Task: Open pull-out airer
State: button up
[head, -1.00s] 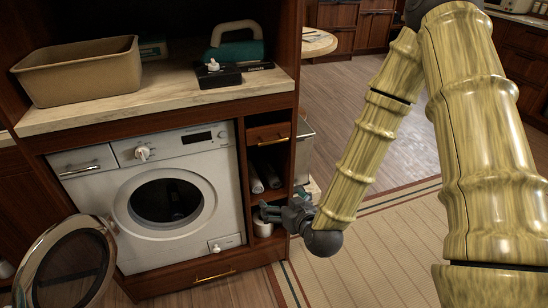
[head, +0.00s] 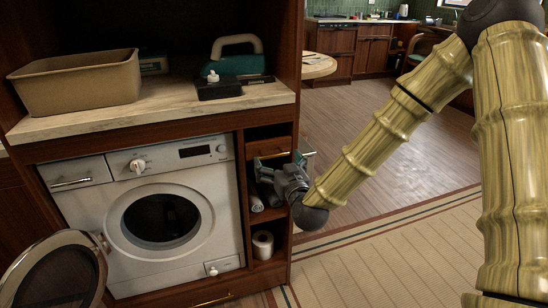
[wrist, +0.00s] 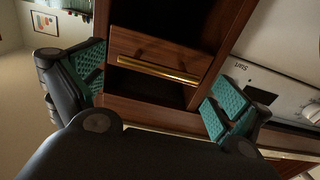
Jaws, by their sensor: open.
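A small wooden drawer front (head: 264,144) sits at the top of the narrow column right of the washing machine. It appears closed. Its brass bar handle (wrist: 158,70) shows between my fingers in the wrist view, with a gap on both sides. My gripper (head: 270,168) is open and empty in front of this column in the head view; it also shows in the wrist view (wrist: 155,88). It partly covers the drawer's lower part and handle in the head view. No airer rails or rack are visible, so I cannot tell which front belongs to the airer.
The washing machine (head: 158,205) has its round door (head: 62,275) swung open at left. Below the drawer are rolled items (head: 254,202) and a paper roll (head: 263,245). A tan bin (head: 77,84) and a teal appliance (head: 238,58) stand on the counter. Floor at right is clear.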

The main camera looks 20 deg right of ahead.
aim_at(274, 155)
jog(key=shift+w, duration=1.7)
jog(key=c, duration=1.2)
jog(key=shift+s, duration=0.1)
